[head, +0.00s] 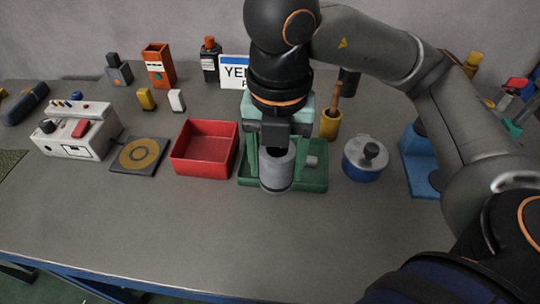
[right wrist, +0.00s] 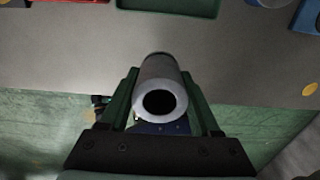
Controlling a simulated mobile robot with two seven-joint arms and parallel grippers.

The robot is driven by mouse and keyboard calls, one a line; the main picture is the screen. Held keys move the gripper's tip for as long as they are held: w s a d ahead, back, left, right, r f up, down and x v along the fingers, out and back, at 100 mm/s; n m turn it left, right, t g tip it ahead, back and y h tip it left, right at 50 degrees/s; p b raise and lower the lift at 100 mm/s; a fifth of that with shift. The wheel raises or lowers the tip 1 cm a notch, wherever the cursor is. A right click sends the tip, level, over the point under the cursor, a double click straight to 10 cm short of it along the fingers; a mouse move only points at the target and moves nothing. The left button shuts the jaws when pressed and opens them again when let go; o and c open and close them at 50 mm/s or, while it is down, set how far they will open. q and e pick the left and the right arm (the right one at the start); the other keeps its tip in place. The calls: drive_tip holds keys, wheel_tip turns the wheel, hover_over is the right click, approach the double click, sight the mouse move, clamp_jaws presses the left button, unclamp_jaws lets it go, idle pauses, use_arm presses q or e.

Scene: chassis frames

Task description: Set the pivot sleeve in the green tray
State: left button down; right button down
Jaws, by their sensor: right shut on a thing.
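The pivot sleeve (head: 277,170) is a grey hollow cylinder, held upright by my right gripper (head: 276,150). My right gripper is shut on it; in the right wrist view the sleeve (right wrist: 160,88) sits between the two green fingers, its open end facing the camera. The green tray (head: 316,178) is behind and around the sleeve in the head view. The sleeve hides part of the tray's front wall, and the wrist view shows the sleeve apart from the tray (right wrist: 185,7), above the table's front edge. A small light part lies in the tray's right side. My left gripper is not in view.
A red tray (head: 205,124) stands just left of the green tray. A blue lidded pot (head: 365,158) and a yellow cup (head: 330,124) with a wooden handle in it are to the right. A blue stand (head: 418,168) is farther right. The table front is clear.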

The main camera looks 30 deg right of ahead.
drive_tip(key=w+d+f, duration=0.1)
drive_tip(key=w+f, duration=0.1)
drive_tip(key=w, duration=0.1)
drive_tip(key=w+d+f, duration=0.1)
drive_tip(key=w+f, duration=0.2)
drive_tip(key=w+d+f, duration=0.1)
drive_tip(key=w+f, duration=0.1)
drive_tip(key=w, duration=0.1)
drive_tip(key=shift+w+f+b, duration=0.3)
drive_tip(key=shift+w+b, duration=0.05)
drive_tip(key=shift+b, duration=0.05)
drive_tip(key=shift+w+f, duration=0.35)
drive_tip(key=shift+f, duration=0.1)
drive_tip(key=shift+w+f, duration=0.1)
drive_tip(key=shift+f, duration=1.5)
drive_tip(key=shift+f+b, duration=0.2)
drive_tip(key=shift+b, duration=0.15)
drive_tip(key=shift+c, duration=1.9)
unclamp_jaws()
drive_tip(key=shift+r, duration=0.1)
